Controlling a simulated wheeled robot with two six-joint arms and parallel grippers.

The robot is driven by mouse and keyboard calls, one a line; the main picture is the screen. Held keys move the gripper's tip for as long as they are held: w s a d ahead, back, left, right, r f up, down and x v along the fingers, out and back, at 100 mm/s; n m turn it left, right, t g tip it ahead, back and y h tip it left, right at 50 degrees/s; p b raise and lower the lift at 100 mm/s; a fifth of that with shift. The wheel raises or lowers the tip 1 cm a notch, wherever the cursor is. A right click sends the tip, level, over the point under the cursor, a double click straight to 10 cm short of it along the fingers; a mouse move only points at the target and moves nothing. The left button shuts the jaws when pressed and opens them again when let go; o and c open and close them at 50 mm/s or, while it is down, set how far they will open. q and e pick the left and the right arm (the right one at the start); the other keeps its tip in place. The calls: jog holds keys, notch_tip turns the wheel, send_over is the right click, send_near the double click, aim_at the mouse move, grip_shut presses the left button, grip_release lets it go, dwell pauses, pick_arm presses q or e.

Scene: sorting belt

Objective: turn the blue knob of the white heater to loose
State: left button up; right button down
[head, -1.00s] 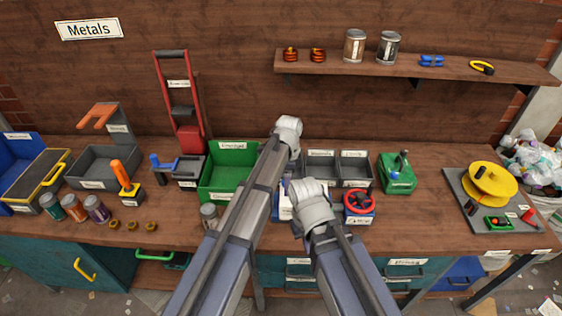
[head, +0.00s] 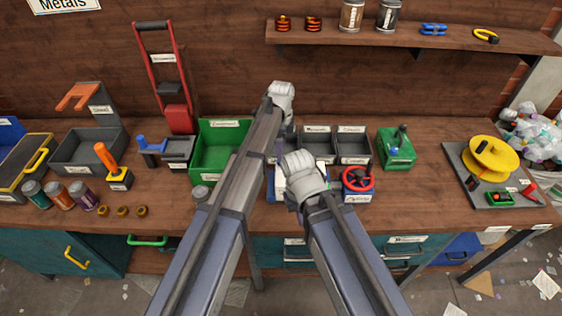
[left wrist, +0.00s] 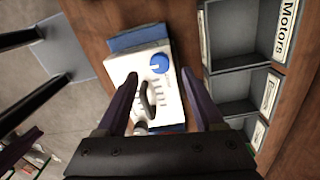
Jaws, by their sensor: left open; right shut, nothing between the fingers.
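The white heater (left wrist: 172,101) shows in the left wrist view, on a blue base, with a dark loop handle on it. Its round blue knob (left wrist: 159,63) is near the upper end; I cannot read its setting. In the head view my arms hide most of the heater (head: 280,187). My left gripper (left wrist: 160,78) is open, its two fingers on either side of the heater's image, with nothing between the tips; the height above the heater is unclear. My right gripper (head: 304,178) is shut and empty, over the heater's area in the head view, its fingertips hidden.
A red valve wheel (head: 358,180) stands just right of the heater. Grey bins (head: 354,160) lie behind it, and a green bin (head: 203,185) is to the left. A green box with a lever (head: 396,160) is farther right. The bench front is mostly clear.

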pick_arm(q)
notch_tip(320, 180, down, 5)
jog(key=b, duration=0.3)
jog(key=shift+s+r+b, duration=0.1)
jog(key=shift+r+b, duration=0.05)
jog(key=shift+b, duration=0.2)
grip_shut()
